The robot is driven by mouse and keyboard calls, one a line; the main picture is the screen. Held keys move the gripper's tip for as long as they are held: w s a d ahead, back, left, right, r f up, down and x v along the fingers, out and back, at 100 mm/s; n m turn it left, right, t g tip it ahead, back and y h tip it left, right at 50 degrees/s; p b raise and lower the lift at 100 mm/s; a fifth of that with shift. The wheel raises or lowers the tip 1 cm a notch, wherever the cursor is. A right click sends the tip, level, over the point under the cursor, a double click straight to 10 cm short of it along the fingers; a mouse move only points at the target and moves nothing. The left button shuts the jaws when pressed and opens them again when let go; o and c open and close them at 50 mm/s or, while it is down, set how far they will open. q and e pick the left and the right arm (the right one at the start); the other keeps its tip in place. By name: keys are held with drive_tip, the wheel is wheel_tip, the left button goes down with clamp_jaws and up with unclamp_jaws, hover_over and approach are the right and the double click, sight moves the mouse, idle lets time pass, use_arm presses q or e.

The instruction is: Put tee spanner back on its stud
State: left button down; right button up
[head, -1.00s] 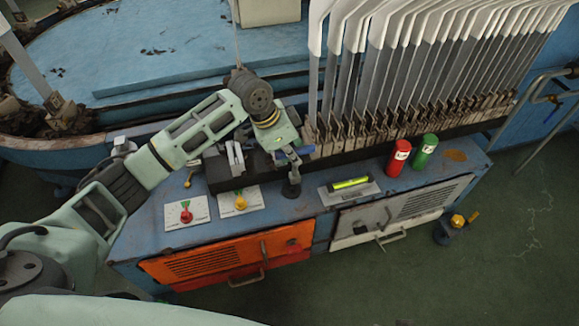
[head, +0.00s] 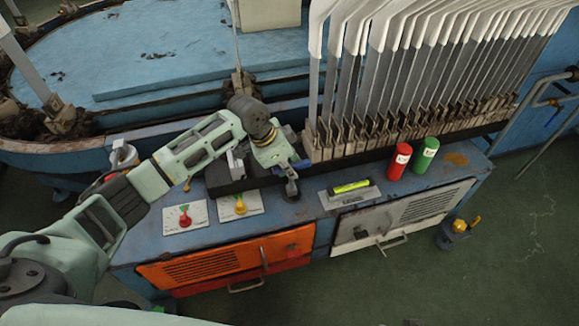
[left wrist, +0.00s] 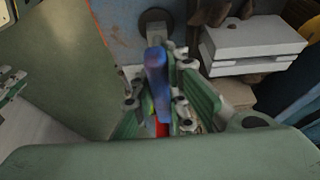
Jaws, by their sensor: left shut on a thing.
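The tee spanner (left wrist: 156,75) shows a blue handle in the left wrist view, between the fingers of my left gripper (left wrist: 158,96). A grey stem runs down below the gripper to a dark round foot (head: 292,192) on the bench top. That foot also shows in the left wrist view (left wrist: 156,20). The gripper hides most of the spanner, and I cannot tell whether it is seated on the stud. My right gripper is out of view.
A red can (head: 398,164) and a green can (head: 426,156) stand right of a plate with a yellow-green vial (head: 351,187). Two dial plates (head: 186,216) lie on the left. The rack of upright boards (head: 400,85) is close behind. Bare bench lies around the foot.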

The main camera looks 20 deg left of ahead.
use_arm(q)
drive_tip(key=shift+f, duration=0.2)
drive_tip(key=c, duration=1.7)
unclamp_jaws()
drive_tip(key=shift+c, duration=0.2)
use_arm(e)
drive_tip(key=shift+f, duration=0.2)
use_arm(q)
drive_tip(key=shift+r, duration=0.5)
drive_tip(key=p+v, duration=0.2)
drive_tip(key=v, duration=1)
drive_tip(key=shift+d+r, duration=0.1)
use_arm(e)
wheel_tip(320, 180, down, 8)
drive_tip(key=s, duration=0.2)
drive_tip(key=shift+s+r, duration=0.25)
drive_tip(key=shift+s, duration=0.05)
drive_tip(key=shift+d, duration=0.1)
